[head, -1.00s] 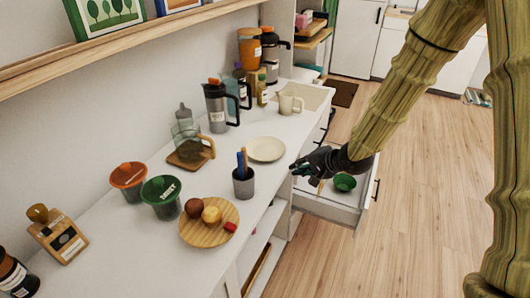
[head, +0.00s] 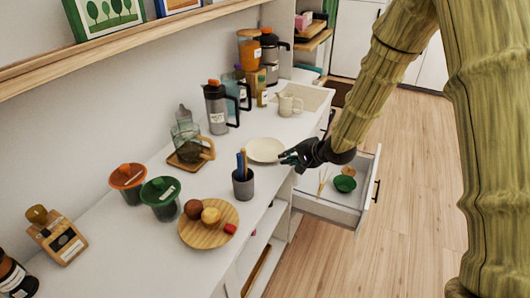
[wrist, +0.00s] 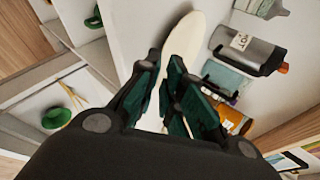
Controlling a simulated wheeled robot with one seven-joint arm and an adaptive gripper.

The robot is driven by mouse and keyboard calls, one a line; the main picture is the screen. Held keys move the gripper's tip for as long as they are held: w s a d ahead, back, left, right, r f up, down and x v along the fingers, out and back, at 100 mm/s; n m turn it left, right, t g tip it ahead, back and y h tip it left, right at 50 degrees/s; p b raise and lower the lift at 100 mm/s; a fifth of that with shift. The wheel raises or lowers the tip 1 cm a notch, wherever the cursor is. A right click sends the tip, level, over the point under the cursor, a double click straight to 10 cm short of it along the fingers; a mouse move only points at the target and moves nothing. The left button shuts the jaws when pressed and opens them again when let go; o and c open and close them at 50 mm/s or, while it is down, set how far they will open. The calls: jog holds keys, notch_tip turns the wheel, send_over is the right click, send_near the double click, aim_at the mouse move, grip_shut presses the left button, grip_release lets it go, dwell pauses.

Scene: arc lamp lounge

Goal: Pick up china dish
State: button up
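The china dish (head: 265,149) is a round cream-white plate lying flat on the white counter. In the wrist view the dish (wrist: 186,38) shows as a narrow pale oval that runs down into the gap between my fingers. My gripper (head: 287,157) is at the dish's right rim, at about counter height. In the wrist view my gripper (wrist: 163,75) has its dark green fingers apart with the dish's near part between them. I cannot tell whether either finger touches it. The dish's near edge is partly hidden by my fingers.
A grey pen cup (head: 243,184) and a wooden plate with food (head: 204,238) stand in front of the dish. An open drawer (head: 330,207) holds a green bowl (head: 345,184).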

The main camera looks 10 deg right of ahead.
jog(key=shift+x, duration=2.4)
jog(key=shift+r, duration=0.1)
grip_shut()
